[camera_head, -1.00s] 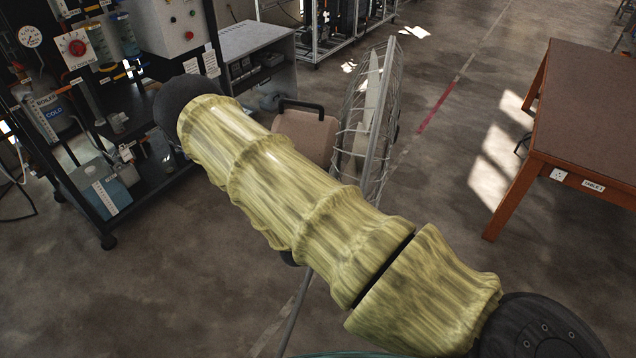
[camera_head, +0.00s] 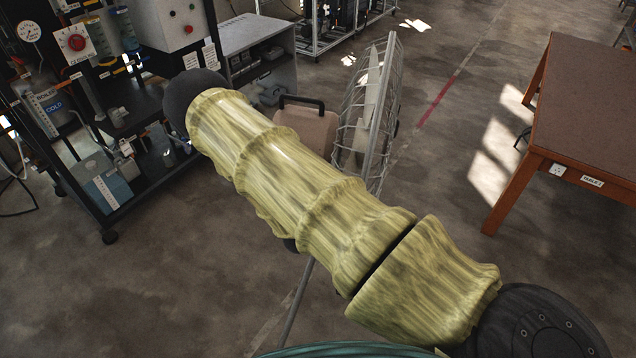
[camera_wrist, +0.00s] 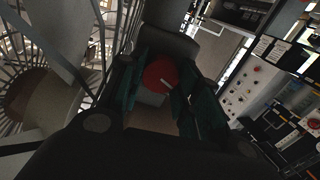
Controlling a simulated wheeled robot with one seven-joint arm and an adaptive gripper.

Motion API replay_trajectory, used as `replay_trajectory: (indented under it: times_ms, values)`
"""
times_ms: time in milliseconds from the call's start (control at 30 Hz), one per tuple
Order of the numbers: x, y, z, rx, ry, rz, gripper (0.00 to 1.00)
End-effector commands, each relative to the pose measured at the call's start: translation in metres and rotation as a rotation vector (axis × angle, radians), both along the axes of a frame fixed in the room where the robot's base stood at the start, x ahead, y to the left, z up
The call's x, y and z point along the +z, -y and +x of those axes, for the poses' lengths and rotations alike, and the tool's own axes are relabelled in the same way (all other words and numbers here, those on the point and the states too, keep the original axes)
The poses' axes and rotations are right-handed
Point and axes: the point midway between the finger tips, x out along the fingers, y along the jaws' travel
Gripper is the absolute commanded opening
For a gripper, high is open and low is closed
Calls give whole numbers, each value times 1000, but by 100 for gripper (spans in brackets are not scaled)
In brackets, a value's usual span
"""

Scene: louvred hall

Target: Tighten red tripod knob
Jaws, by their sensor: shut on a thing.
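The red knob (camera_wrist: 159,74) is round with a pale mark and sits in the middle of the wrist view. My gripper (camera_wrist: 163,77) has its dark green fingers on either side of the knob and is shut on it. The near part of the knob's mount below it is dark and hard to make out. In the head view my arm hides both the knob and my gripper. A thin grey pole (camera_head: 299,303), perhaps a tripod leg, slants down below my arm.
A large caged fan (camera_head: 368,115) stands behind my arm, beside a tan case (camera_head: 308,130) with a black handle. A black equipment rack (camera_head: 108,212) is at the left. A brown table (camera_head: 590,100) is at the right. Open floor lies between fan and table.

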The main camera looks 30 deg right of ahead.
Motion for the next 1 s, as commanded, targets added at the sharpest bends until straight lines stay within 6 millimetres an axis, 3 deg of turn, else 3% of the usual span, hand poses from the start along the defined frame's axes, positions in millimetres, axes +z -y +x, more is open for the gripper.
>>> replay_trajectory:
  times_ms: [400,800,833,867,1000]
  values:
    - [-3,1,-1,-1,162,149,9]
    - [0,0,0,0,178,163,9]
    - [0,0,0,0,178,163,39]
    - [0,0,0,0,178,163,42]
    - [0,0,0,0,178,163,42]
